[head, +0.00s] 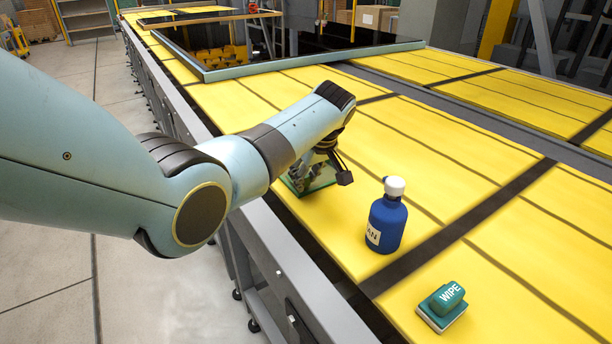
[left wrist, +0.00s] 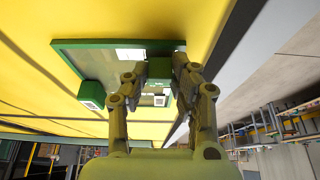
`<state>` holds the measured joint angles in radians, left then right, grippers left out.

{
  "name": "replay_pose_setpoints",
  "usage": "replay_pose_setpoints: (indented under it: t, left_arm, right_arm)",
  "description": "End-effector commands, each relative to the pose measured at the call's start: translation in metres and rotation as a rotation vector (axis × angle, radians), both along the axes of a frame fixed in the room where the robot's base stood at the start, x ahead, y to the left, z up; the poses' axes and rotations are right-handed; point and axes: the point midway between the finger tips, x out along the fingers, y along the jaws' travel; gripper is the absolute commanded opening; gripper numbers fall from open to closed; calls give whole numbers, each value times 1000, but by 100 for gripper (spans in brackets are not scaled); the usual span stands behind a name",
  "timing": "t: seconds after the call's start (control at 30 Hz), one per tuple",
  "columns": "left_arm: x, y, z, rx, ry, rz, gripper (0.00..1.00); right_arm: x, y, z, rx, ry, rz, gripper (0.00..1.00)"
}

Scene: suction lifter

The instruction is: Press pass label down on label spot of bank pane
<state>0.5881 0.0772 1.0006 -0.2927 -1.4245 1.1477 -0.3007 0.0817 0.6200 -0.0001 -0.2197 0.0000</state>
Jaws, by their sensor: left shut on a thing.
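My left gripper (head: 329,165) reaches down over a small green-edged tray (head: 322,181) on the yellow bench. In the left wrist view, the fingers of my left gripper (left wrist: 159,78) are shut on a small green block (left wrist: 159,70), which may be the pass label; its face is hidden. The tray (left wrist: 62,46) lies just beyond it, and I cannot tell whether the block touches it. A second green block (left wrist: 92,94) with a pale square face sits at the tray's edge. A large dark pane in a pale frame (head: 290,61) lies farther back; no label spot can be made out. My right gripper is not in view.
A blue bottle (head: 387,220) with a white cap stands right of my left gripper. A teal block marked WIPE (head: 442,304) lies nearer the front. Bare yellow bench top (head: 440,150) is free to the right. Grey rails and dark strips divide the bench.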

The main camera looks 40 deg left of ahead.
Motion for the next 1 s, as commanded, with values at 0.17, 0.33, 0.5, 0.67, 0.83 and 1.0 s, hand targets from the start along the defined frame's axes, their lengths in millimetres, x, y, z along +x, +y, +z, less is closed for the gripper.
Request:
replay_pose_setpoints:
  t: [0.17,0.33,0.5,0.67,0.83,1.0]
  left_arm:
    - [0,0,-2,0,1,0,14]
    - [0,0,-5,0,2,-1,14]
    - [0,0,-6,0,0,0,39]
    - [0,0,-6,0,0,0,52]
    - [0,0,-6,0,0,0,52]
    - [-1,-4,5,0,-2,0,52]
  right_arm:
    - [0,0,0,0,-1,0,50]
    - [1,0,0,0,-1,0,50]
    - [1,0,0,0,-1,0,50]
    - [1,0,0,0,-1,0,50]
    - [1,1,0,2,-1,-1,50]
    - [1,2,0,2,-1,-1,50]
